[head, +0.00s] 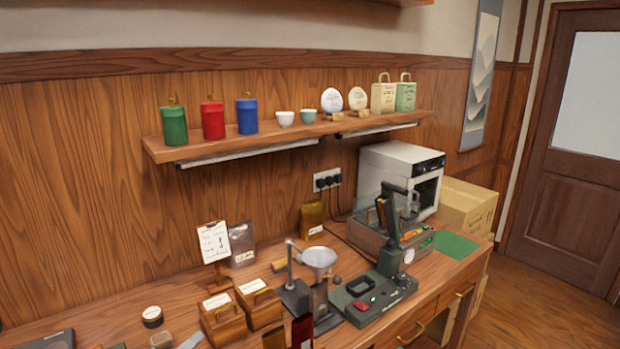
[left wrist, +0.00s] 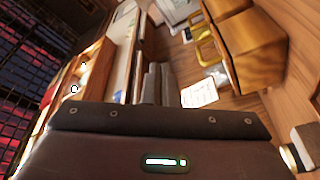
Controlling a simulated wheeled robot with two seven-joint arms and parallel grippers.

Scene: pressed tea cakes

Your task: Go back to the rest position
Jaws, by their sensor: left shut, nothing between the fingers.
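My left gripper (left wrist: 158,84) shows in the left wrist view, with its two grey fingers together and nothing held between them. Its dark body with a small green light fills the bottom of that view. Wooden boxes with brass handles (left wrist: 250,45) and a white label (left wrist: 199,93) appear beyond the fingers, to the right. I cannot clearly make out either gripper in the head view. My right gripper is not in view.
The wooden counter (head: 150,297) holds labelled wooden boxes (head: 222,325), a funnel device (head: 319,258), a green-based press (head: 373,300) and a white oven (head: 398,165). A wall shelf (head: 350,126) carries canisters, cups and bags. A cardboard box (head: 466,205) stands at the right.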

